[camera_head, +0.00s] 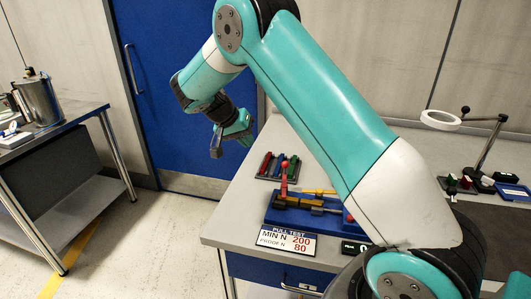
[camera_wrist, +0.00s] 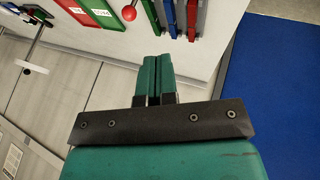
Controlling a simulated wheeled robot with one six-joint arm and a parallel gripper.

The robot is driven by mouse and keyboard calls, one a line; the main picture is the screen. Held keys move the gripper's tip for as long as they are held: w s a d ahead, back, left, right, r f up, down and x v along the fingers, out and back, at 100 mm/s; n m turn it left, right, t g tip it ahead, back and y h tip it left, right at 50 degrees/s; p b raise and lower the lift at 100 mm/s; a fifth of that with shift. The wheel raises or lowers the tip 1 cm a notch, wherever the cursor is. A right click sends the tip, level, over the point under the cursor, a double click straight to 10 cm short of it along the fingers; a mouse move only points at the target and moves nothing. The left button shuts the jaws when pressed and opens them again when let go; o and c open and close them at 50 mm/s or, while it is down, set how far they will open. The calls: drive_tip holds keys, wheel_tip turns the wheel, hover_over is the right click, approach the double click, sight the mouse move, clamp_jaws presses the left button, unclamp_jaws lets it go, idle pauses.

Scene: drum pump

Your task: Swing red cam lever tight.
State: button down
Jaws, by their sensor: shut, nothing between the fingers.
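The red cam lever (camera_head: 284,178) stands up from the blue pull-test fixture (camera_head: 280,216) on the bench. My gripper (camera_head: 244,138) is above and to the left of the fixture, apart from the lever. In the wrist view my gripper (camera_wrist: 157,62) has its two teal fingers together with nothing between them. My upper arm hides part of the fixture's right side.
Red, green, blue and grey bars (camera_head: 277,164) lie on a dark tray behind the fixture. A "PULL TEST" sign (camera_head: 287,240) stands at the bench's front. A magnifier stand (camera_head: 484,150) is at right. A blue door (camera_head: 185,90) is behind; a side table (camera_head: 60,125) is at left.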

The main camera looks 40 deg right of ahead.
sight(285, 178)
drive_tip(key=s+d+f+p, duration=0.3)
drive_tip(key=d+f+p, duration=0.1)
drive_tip(key=d+f, duration=0.4)
drive_tip(key=shift+s+f, duration=0.2)
drive_tip(key=shift+f, duration=0.15)
drive_tip(key=shift+s+d+m+g+b, duration=0.3)
drive_tip(key=shift+s+d+m+b, duration=0.25)
drive_tip(key=shift+d+b, duration=0.35)
